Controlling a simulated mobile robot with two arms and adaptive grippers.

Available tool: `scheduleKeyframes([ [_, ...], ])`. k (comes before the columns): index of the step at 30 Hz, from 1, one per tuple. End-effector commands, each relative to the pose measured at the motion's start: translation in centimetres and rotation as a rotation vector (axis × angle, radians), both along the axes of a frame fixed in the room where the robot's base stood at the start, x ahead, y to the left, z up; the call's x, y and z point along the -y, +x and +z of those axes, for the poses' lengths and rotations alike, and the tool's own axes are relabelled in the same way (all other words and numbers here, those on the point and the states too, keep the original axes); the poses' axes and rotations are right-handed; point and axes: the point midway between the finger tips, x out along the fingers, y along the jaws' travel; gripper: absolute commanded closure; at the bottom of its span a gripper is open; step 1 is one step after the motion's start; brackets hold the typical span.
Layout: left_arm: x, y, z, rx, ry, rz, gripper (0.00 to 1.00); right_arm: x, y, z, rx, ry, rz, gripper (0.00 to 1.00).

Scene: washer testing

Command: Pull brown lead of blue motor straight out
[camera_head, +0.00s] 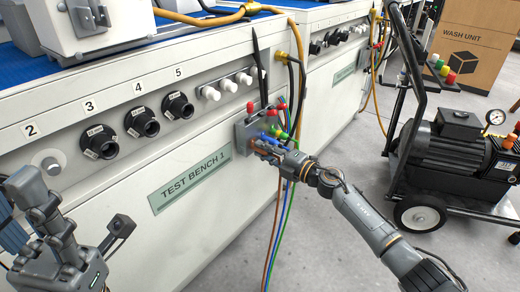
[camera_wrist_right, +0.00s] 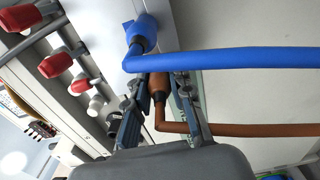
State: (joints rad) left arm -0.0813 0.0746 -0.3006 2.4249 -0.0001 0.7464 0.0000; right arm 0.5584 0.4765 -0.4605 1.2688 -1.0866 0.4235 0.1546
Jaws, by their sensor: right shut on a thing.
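My right gripper (camera_head: 258,146) is at the grey connection box (camera_head: 241,134) on the front of the bench marked TEST BENCH 1. In the wrist view its fingers (camera_wrist_right: 157,92) are shut around the brown plug of the brown lead (camera_wrist_right: 235,130). The brown cable bends sharply away to the right below the fingers. I cannot tell whether the plug's tip sits in a socket. The blue lead (camera_wrist_right: 225,61) is just beside it, its plug (camera_wrist_right: 144,34) pointing at the panel. My left gripper (camera_head: 40,210) is at the lower left, its jaw opening unclear. I cannot pick out the blue motor.
Red and green plugs (camera_head: 282,132) crowd close to my right gripper. Several cables (camera_head: 277,235) hang below the box. Black round knobs (camera_head: 142,122) and white ones line the bench front. A cart with a black machine (camera_head: 440,148) stands at right, with open floor before it.

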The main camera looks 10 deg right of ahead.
Motion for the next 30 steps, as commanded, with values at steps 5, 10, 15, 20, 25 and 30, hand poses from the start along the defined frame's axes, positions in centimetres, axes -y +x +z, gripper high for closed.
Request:
scheduleKeyframes([
  [5,0.0,0.0,0.1,0.002,-0.001,0.0,0.6,0.1,-0.2,0.0,-0.001,-0.001,0.0,1.0],
  [10,-0.1,-0.1,0.2,0.0,-0.002,0.0,0.6,0.3,-0.4,0.0,-0.001,-0.001,0.0,1.0],
  [15,-0.1,-0.1,-0.1,-0.011,-0.004,0.0,0.6,0.5,-0.6,0.0,-0.001,-0.001,-0.001,1.0],
  [20,-0.1,-0.1,-0.2,-0.015,-0.004,0.0,0.6,0.6,-0.7,0.0,-0.001,-0.001,-0.001,1.0],
  [25,-0.1,-0.2,-0.1,-0.011,-0.005,0.0,0.6,1.0,-1.1,-0.1,-0.002,0.0,-0.002,1.0],
  [30,-0.1,-0.1,-0.1,-0.016,-0.005,-0.001,0.6,1.2,-1.5,0.0,-0.001,0.0,-0.001,1.0],
])
